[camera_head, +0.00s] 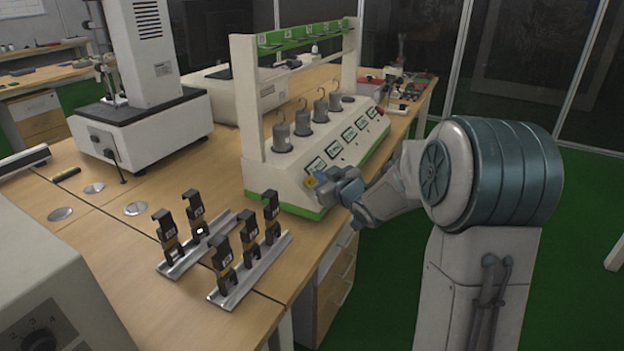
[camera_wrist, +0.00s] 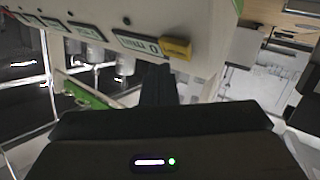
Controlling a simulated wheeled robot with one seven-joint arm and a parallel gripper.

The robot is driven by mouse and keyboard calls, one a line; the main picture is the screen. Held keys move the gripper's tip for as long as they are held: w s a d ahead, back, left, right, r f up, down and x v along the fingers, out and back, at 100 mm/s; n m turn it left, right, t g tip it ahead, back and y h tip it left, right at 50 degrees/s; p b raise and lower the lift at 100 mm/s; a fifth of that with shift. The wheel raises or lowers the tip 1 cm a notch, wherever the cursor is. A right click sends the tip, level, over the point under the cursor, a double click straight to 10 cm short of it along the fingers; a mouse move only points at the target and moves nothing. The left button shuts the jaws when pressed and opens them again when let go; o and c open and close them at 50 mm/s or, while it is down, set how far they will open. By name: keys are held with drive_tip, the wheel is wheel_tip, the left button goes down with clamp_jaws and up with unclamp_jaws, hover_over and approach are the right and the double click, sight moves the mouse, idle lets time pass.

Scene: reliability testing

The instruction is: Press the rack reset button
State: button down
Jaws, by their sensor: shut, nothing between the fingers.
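The white rack (camera_head: 285,185) with green trim stands on the bench, and its sloped front panel carries a row of small displays (camera_head: 316,165). A yellow button-like block (camera_head: 310,181) sits at the panel's near left end, beside the nearest display. It also shows in the wrist view (camera_wrist: 176,48). A small red knob (camera_head: 380,110) is at the panel's far end. My gripper (camera_head: 335,184) is shut and empty, close in front of the yellow block. In the wrist view its dark fingertips (camera_wrist: 157,68) lie just below and left of the block; I cannot tell whether they touch it.
Several hooked grey weights (camera_head: 302,123) stand on the rack behind the panel. Two metal rails (camera_head: 250,270) with black clamped parts lie on the wooden bench (camera_head: 110,235) at the near left. A tall test machine (camera_head: 150,60) stands behind. Open green floor (camera_head: 575,220) is at right.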

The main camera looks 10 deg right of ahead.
drive_tip(key=d+r+p, duration=0.1)
drive_tip(key=s+r+p, duration=0.1)
drive_tip(key=s+d+r+p, duration=0.1)
drive_tip(key=p, duration=0.1)
drive_tip(key=shift+d+r, duration=0.35)
idle(0.7)
